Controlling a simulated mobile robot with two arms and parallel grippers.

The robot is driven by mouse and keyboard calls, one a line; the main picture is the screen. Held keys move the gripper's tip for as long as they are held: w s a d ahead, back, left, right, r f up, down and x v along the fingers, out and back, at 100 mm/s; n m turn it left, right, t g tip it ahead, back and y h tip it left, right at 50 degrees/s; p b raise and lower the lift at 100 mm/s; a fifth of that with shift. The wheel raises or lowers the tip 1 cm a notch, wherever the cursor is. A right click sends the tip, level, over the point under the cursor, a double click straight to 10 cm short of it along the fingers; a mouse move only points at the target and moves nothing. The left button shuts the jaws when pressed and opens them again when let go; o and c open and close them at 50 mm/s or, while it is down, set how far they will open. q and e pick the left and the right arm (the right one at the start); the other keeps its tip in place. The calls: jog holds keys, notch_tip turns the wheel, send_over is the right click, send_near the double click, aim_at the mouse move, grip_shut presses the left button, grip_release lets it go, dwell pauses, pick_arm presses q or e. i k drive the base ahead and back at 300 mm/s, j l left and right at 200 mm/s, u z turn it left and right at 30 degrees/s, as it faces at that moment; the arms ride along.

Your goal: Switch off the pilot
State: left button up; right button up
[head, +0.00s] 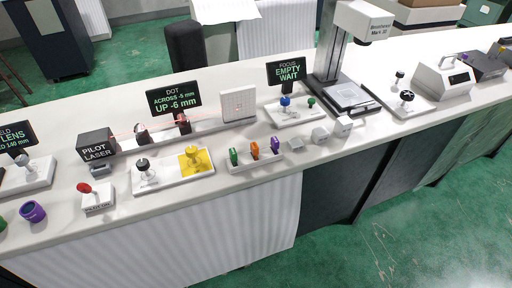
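The pilot laser (98,146), a dark box labelled "PILOT LASER", stands at the left of the bench. A thin red beam runs from it past two dark optic mounts (141,134) to a red spot on a white square plate (238,105). In front of the laser is a small white switch box (98,203) with a red-tipped lever (84,188) leaning to the left. Its front label seems to read "PILOT ON", though the letters are small. Neither of my grippers is in view.
A white block with a black knob (143,164) and a yellow-plated knob (193,157) stands right of the switch box. A purple ring (33,211) lies to its left. A rack (256,161) holds green, orange and purple pieces. The bench's front strip (100,228) is clear.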

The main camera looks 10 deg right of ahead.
aim_at(82, 187)
jog(key=u, duration=1.2)
